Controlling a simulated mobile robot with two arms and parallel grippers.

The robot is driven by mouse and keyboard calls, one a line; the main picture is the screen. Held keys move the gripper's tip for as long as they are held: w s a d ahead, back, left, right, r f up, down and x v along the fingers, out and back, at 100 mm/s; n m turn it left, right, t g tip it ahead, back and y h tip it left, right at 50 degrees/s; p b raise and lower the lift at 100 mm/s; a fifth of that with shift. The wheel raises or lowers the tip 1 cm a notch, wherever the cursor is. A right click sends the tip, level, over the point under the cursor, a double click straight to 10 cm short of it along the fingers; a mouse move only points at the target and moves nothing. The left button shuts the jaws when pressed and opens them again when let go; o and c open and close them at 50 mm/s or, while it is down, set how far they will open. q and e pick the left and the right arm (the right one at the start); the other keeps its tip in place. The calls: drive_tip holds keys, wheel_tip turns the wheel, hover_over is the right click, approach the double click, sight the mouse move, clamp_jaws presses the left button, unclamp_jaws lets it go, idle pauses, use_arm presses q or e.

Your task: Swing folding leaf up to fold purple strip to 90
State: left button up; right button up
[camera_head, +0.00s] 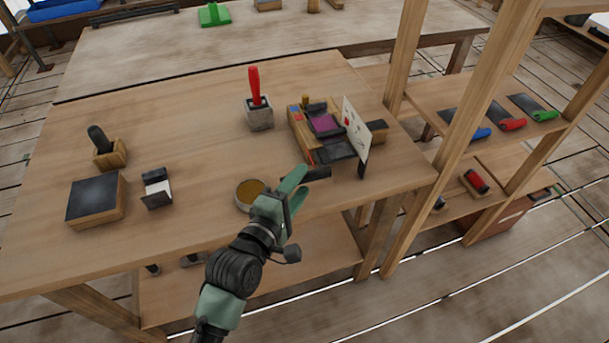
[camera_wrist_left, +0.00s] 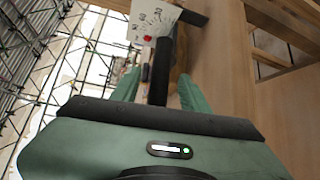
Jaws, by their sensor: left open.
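A small wooden folding fixture (camera_head: 299,128) stands at the right of the workbench. A purple strip (camera_head: 324,123) lies flat on it, with a dark folding leaf (camera_head: 338,150) on its near side. A black handle (camera_head: 317,173) sticks out from the leaf side towards my left gripper (camera_head: 302,186). In the left wrist view, the black handle (camera_wrist_left: 161,72) lies between the two green fingers of my left gripper (camera_wrist_left: 158,84), with gaps on both sides. The gripper is open. A white angle card (camera_head: 356,130) stands upright by the fixture and shows in the wrist view (camera_wrist_left: 152,20). My right gripper is not in view.
A round tin (camera_head: 250,194) sits close beside my left gripper. A stone block with a red-handled tool (camera_head: 256,112) stands left of the fixture. Wooden shelf posts (camera_head: 455,140) rise at the right. The bench middle is clear.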

use_arm(q)
drive_tip(key=shift+x, duration=1.3)
clamp_jaws()
drive_tip(key=shift+f, duration=0.1)
idle(0.4)
